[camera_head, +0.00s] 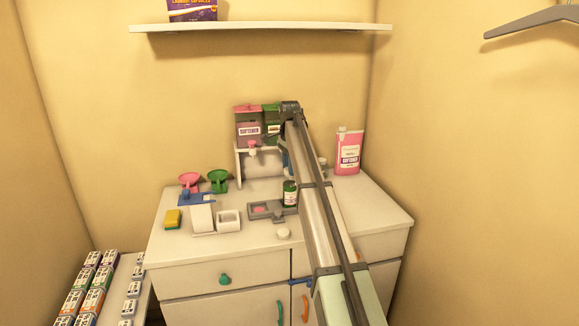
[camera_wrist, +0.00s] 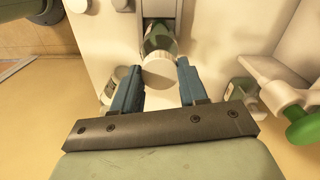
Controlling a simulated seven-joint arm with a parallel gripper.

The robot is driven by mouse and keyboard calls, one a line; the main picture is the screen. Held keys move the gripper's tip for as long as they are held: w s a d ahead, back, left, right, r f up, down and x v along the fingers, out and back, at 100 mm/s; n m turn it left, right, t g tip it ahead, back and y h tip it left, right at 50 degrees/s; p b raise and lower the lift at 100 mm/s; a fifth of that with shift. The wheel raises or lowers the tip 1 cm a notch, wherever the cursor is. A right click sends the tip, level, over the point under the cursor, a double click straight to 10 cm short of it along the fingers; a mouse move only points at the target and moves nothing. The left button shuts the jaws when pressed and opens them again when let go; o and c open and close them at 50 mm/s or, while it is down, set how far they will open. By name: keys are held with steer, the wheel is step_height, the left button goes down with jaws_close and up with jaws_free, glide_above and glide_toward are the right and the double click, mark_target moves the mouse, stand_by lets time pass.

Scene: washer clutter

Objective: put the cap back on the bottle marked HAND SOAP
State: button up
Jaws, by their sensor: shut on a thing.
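A small green bottle (camera_head: 290,198) with a pale label stands upright in the grey holder (camera_head: 260,215) on the counter; I cannot read its label. In the wrist view a green bottle (camera_wrist: 157,36) shows beyond a round white cap (camera_wrist: 159,71). My gripper (camera_wrist: 159,78) points down with its blue fingers on either side of this cap and is shut on it. The cap overlaps the bottle's top in that view, and I cannot tell whether they touch. In the head view my arm hides most of the gripper (camera_head: 286,160).
Pink and green dispensers (camera_head: 249,128) stand behind, left of my arm. A pink softener bottle (camera_head: 349,152) is at the back right. A round white piece (camera_head: 283,233) lies near the front edge.

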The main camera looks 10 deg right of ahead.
steer(key=shift+f, duration=0.2)
steer(key=o, duration=1.5)
steer(key=shift+r, duration=0.1)
steer(key=shift+r, duration=3.4)
